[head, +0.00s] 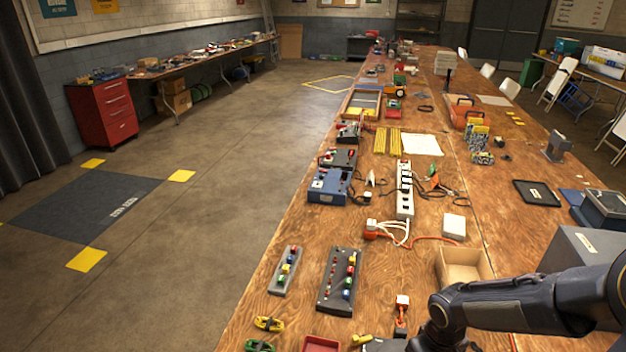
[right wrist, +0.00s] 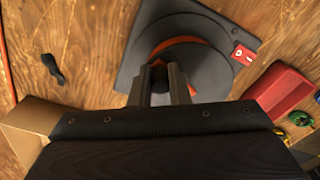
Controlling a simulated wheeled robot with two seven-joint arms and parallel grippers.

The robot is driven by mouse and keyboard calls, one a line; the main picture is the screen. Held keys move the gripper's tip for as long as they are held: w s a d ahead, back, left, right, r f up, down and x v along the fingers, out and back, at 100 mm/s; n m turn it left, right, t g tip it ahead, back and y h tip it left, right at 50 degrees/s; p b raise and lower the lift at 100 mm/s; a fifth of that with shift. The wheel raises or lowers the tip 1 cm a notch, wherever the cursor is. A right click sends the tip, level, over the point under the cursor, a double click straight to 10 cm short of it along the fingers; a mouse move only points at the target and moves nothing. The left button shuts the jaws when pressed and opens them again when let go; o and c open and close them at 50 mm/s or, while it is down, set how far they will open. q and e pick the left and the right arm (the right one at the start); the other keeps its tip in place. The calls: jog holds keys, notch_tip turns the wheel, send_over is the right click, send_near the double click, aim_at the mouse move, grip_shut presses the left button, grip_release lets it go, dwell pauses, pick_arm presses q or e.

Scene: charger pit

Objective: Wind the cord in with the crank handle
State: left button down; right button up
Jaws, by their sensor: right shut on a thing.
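In the right wrist view a dark round reel (right wrist: 205,65) sits on a dark base plate (right wrist: 140,70). Orange cord (right wrist: 172,43) shows as a band around its hub. The dark crank handle (right wrist: 158,74) is between the fingers of my right gripper (right wrist: 159,84), which is shut on it. In the head view an orange cord end with a white and red plug (head: 402,301) lies on the wooden table just beyond my right forearm. The reel is almost wholly hidden there by my arm and the frame edge. My left gripper is not in view.
An open cardboard box (head: 447,268) stands near my right forearm. A red tray (head: 320,344) and coloured clamps (head: 268,323) lie left of the reel. Farther off are a button panel (head: 326,295) and a white power strip (head: 404,195).

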jog(key=s+a, duration=0.2)
jog(key=shift+s+a+f+b, duration=0.1)
jog(key=shift+s+f+b, duration=0.2)
jog(key=shift+f+b, duration=0.1)
jog(key=shift+s+a+b, duration=0.2)
jog(key=shift+a+b, duration=0.05)
jog(key=shift+a, duration=0.35)
jog(key=shift+s+a+b, duration=0.15)
jog(key=shift+a+b, duration=0.1)
jog(key=shift+a, duration=0.35)
jog(key=o, duration=0.6)
jog(key=shift+o, duration=0.7)
jog(key=o, duration=1)
jog(key=shift+w, duration=0.1)
jog(key=shift+r, duration=0.15)
jog(key=shift+w+r, duration=0.1)
jog(key=shift+r, duration=0.05)
